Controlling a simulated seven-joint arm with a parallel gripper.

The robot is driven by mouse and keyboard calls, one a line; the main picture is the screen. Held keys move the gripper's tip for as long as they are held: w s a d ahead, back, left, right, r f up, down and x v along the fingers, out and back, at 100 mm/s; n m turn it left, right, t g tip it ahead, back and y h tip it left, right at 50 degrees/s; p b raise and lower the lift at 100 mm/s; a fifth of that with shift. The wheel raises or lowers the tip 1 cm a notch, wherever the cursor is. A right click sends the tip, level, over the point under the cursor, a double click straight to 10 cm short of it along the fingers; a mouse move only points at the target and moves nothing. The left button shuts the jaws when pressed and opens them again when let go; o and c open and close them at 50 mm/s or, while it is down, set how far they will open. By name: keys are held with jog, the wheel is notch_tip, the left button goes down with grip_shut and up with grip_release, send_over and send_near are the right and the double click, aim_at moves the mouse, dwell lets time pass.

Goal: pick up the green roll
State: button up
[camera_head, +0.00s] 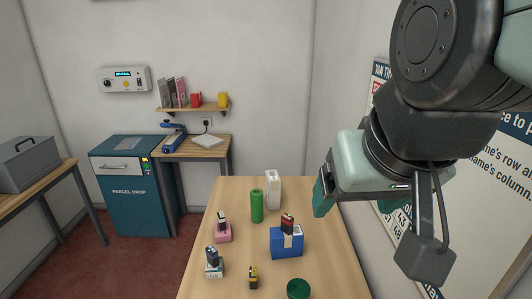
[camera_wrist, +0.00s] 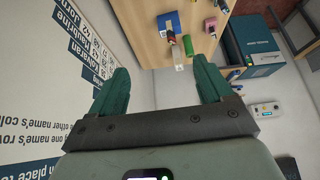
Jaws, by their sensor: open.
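A green roll (camera_head: 257,206) stands upright on the wooden table (camera_head: 330,270), left of a tall white item (camera_head: 274,190). In the wrist view the green roll (camera_wrist: 188,45) shows near the table edge, beyond my right-hand finger. A second green round thing (camera_head: 298,289), darker, sits at the bottom of the head view, partly cut off. My gripper (camera_head: 352,205) is at the right of the head view, to the right of the green roll and apart from it. In the wrist view my gripper (camera_wrist: 160,72) has its two green fingers spread with nothing between them.
A blue box (camera_head: 286,243) with a dark red-topped item stands right of a pink-based item (camera_head: 222,232). A white-based item (camera_head: 213,263) and a small yellow-black one (camera_head: 253,277) are nearer. A wall with a printed board (camera_head: 490,200) is close on the right.

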aim_at(257, 190)
jog(key=w+a+f+t, duration=0.2)
jog(key=w+a+f, duration=0.1)
jog(key=w, duration=0.8)
jog(key=w+a+f+t+y, duration=0.1)
jog(key=w+a+f+t, duration=0.15)
jog(key=w, duration=0.95)
jog(key=w+a+f+t, duration=0.15)
jog(key=w+a, duration=0.25)
jog(key=w, duration=0.7)
jog(key=w+a+f+t, duration=0.1)
jog(key=w+a+f, duration=0.1)
jog(key=w+f, duration=0.35)
jog(key=w+a+f+t, duration=0.2)
jog(key=w+f, duration=0.1)
jog(key=f, duration=0.6)
notch_tip(257, 190, down, 13)
jog(key=s+a+t+h, duration=0.1)
jog(key=t, duration=0.2)
jog(key=w, duration=1)
jog(key=shift+w+f, duration=0.1)
jog(key=shift+f, duration=0.2)
jog(key=c, duration=1.5)
